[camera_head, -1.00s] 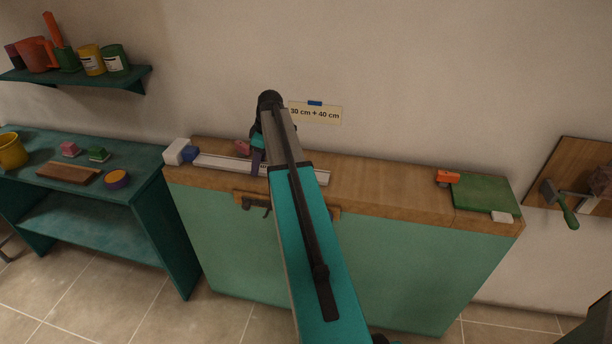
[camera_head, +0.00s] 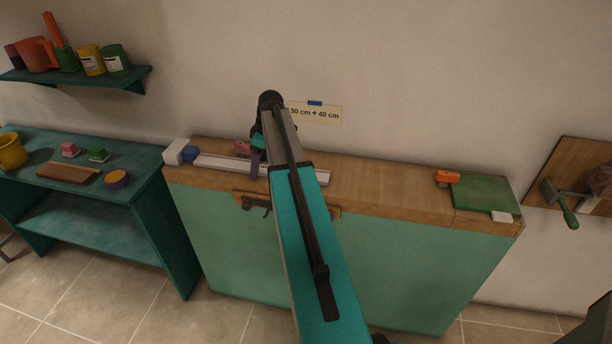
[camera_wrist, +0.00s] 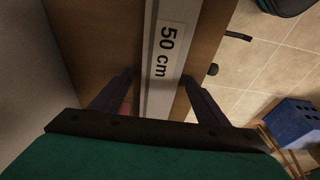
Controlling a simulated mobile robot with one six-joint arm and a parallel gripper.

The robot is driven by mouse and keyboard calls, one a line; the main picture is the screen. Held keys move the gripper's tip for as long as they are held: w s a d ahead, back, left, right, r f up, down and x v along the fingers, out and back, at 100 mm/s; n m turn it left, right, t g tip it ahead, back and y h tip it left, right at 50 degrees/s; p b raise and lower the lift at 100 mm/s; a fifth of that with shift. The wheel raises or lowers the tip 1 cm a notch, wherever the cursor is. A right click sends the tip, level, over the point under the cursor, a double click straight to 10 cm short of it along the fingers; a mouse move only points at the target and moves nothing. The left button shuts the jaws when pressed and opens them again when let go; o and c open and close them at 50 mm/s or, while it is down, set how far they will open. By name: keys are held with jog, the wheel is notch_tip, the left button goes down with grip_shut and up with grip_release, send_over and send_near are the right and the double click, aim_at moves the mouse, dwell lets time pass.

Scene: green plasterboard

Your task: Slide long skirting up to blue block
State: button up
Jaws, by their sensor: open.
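My gripper (camera_head: 257,163) is over the skirting's middle. In the wrist view its open fingers (camera_wrist: 158,77) stand on either side of the strip; I cannot tell whether they touch it.
A pink object (camera_head: 242,147) lies behind the skirting, beside my gripper. An orange tool (camera_head: 447,178), a green mat (camera_head: 485,194) and a white piece (camera_head: 502,217) are at the worktop's right. The worktop between is clear. A sign (camera_head: 315,113) hangs on the wall.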

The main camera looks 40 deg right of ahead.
jog(key=shift+r, duration=0.1)
jog(key=b+v, duration=0.3)
jog(key=v, duration=1)
jog(key=shift+r, duration=0.3)
jog(key=shift+s+d, duration=0.1)
jog(key=shift+s, duration=0.1)
dwell(0.5)
